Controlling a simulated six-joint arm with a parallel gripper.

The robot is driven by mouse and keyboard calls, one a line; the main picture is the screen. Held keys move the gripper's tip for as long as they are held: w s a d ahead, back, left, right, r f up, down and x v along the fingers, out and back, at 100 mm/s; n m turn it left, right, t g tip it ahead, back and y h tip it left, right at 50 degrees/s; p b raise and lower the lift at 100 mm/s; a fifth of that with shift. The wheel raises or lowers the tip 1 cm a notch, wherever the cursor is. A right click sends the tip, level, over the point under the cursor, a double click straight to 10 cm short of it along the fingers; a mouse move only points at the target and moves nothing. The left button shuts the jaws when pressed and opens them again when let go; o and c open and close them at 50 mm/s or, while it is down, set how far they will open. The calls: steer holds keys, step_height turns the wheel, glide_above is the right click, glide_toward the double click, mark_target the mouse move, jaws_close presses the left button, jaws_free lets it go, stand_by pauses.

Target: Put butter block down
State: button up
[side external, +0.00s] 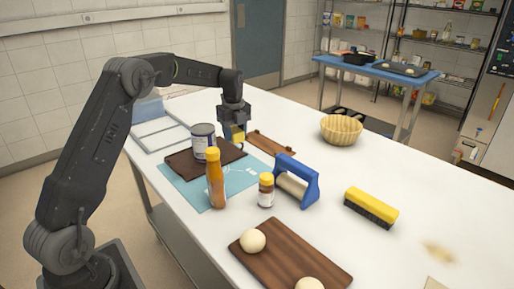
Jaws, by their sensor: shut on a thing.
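My gripper (236,122) points down over the far part of the white table. It is shut on a yellow butter block (238,134), which shows just below the fingers. The block is near the right end of a dark brown board (183,165) that lies on a teal mat (190,190). I cannot tell whether the block touches anything below it.
A can (203,141) stands on the board, close left of my gripper. An orange bottle (215,182), spice jar (266,190) and blue-handled roller (311,184) stand nearer. A wooden piece (268,145) lies right; a basket (341,131) and yellow brush (371,204) are farther right.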

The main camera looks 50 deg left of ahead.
steer(key=shift+s+a+r, duration=0.25)
steer(key=shift+a, duration=0.05)
steer(key=shift+r, duration=0.3)
steer(key=r, duration=0.2)
steer(key=d+r, duration=0.1)
steer(key=r, duration=0.1)
steer(key=shift+w+r, duration=0.2)
steer(key=w+d+m, duration=0.1)
steer(key=d, duration=0.4)
steer(key=w+d+m, duration=0.1)
steer(key=d+m, duration=0.1)
steer(key=d, duration=0.3)
steer(key=w+d+m, duration=0.1)
steer(key=w+d, duration=0.1)
steer(key=d, duration=0.3)
steer(key=shift+m, duration=0.4)
steer(key=d+m, duration=0.1)
steer(key=d, duration=0.3)
steer(key=d+m, duration=0.1)
steer(key=d, duration=0.3)
steer(key=d+m, duration=0.1)
steer(key=d, duration=0.4)
steer(key=shift+m, duration=0.3)
steer(key=s+d+m, duration=0.3)
steer(key=d, duration=0.8)
glide_above(336, 234)
steer(key=shift+m, duration=0.3)
step_height(336, 234, down, 11)
steer(key=shift+r, duration=0.2)
steer(key=shift+f, duration=2.7)
